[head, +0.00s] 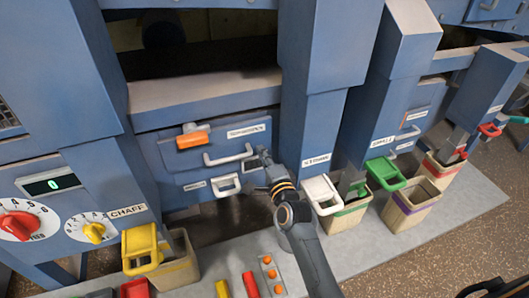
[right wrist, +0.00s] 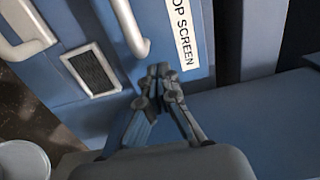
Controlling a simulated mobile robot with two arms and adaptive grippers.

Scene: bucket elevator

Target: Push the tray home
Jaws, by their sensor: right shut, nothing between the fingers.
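The blue tray front labelled TOP SCREEN (head: 180,157) sits in the machine's face, with a white bar handle (head: 228,157) and an orange latch (head: 192,139) at its upper left. My right gripper (head: 263,153) is shut and empty at the right end of this front, just right of the handle. In the right wrist view its closed fingertips (right wrist: 163,72) are beside the handle's end (right wrist: 140,45) and the TOP SCREEN label (right wrist: 181,32). I cannot tell whether they touch the front. A lower front with a white handle (head: 226,186) is below. My left gripper is not in view.
Blue chutes (head: 312,130) rise close to the right of the tray front. A control box with orange buttons (head: 269,274) is at the lower middle.

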